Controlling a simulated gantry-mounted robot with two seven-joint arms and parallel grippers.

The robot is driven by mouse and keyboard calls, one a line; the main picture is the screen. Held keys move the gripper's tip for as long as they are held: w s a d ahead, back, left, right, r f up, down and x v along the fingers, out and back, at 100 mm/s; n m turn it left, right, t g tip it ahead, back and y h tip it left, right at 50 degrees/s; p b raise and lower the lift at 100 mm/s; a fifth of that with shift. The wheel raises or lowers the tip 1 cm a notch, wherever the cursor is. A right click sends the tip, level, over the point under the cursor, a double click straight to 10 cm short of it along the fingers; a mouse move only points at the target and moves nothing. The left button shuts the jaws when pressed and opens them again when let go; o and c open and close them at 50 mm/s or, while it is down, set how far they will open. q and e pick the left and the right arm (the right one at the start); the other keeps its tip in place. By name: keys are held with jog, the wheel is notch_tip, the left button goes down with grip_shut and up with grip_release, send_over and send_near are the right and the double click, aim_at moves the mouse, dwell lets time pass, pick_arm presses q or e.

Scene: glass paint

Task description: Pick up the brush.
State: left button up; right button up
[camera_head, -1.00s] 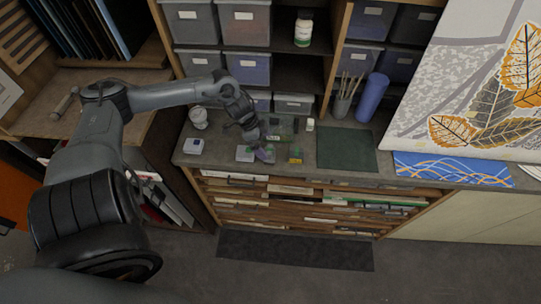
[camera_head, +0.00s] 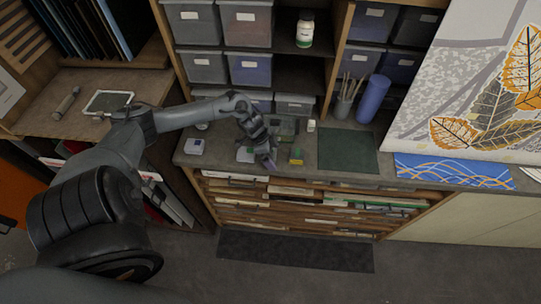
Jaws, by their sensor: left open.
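Several thin brushes (camera_head: 354,86) stand in a dark cup (camera_head: 342,106) at the back of the counter. No separate brush lying on the counter can be made out. My left gripper (camera_head: 268,160) points down over the front part of the counter, among small jars and boxes, to the left of the cup and well apart from it. It is open; its fingers are small and dark, and I cannot make out what lies between or under them. My right gripper is out of view.
A green mat (camera_head: 346,150) lies bare right of the gripper. A blue roll (camera_head: 372,98) stands beside the cup. A small yellow-and-green item (camera_head: 296,157) and a white-topped box (camera_head: 194,147) are near the counter's front edge.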

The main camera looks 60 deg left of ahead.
pick_arm(q)
jog(key=shift+c, duration=0.2)
jog(key=c, duration=1)
jog(key=shift+r, duration=0.1)
jog(key=shift+c, duration=0.2)
jog(key=shift+r, duration=0.85)
jog(key=r, duration=0.2)
jog(key=shift+s+d+r, duration=0.15)
jog(key=shift+d+r, duration=0.05)
jog(key=shift+r, duration=0.1)
jog(key=s+d+r, duration=0.5)
jog(key=d+r, duration=0.1)
jog(key=d, duration=0.3)
jog(key=shift+s+d+r, duration=0.3)
jog(key=shift+s+d, duration=0.05)
